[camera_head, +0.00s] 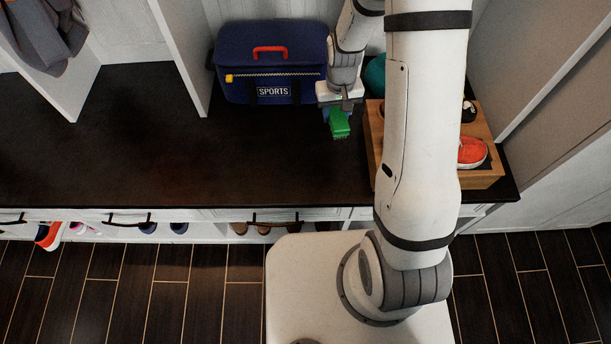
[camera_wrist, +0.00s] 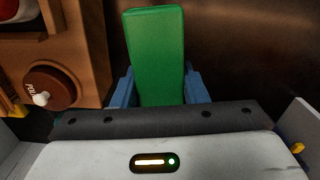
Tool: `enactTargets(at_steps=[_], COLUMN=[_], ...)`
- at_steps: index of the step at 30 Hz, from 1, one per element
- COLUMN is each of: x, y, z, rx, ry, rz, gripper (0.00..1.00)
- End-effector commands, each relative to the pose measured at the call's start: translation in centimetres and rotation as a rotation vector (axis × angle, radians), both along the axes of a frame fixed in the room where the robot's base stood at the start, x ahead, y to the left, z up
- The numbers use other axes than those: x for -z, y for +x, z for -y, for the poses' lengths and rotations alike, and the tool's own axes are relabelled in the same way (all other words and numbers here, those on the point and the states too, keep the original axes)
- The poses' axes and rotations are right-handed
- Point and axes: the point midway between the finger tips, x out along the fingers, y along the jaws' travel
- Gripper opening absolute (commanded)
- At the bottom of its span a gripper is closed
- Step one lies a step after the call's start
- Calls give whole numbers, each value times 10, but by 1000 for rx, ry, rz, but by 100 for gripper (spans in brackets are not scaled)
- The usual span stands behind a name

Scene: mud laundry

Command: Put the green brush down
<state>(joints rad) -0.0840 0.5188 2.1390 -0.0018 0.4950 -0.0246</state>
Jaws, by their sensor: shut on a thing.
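The green brush (camera_head: 339,123) is in my gripper (camera_head: 338,108), in front of the right end of the blue sports box and just left of the wooden crate. Its bristles point down toward the dark bench top (camera_head: 180,150); I cannot tell whether they touch it. In the wrist view the brush (camera_wrist: 155,55) stands out between the blue fingers of my gripper (camera_wrist: 158,88), which are shut on it. Part of the brush is hidden by the gripper.
The blue sports box (camera_head: 271,62) with a red handle stands at the back. The wooden crate (camera_head: 484,182) at the right holds an orange-red shoe (camera_head: 471,151) and other items partly hidden by my arm. The bench top is clear left and in front of the box.

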Motion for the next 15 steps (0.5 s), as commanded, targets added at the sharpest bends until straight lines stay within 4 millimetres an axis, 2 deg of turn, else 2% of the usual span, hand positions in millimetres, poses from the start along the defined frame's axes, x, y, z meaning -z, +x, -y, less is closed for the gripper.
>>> enactTargets(at_steps=[1, 6, 10, 15], x=[22, 45, 55, 65], y=[-9, -40, -57, -68], z=[-15, -51, -69, -77], rx=[-40, -151, -210, -244], ry=[1, 0, -1, -1], rz=[1, -1, -2, -6], gripper=[3, 3, 3, 3])
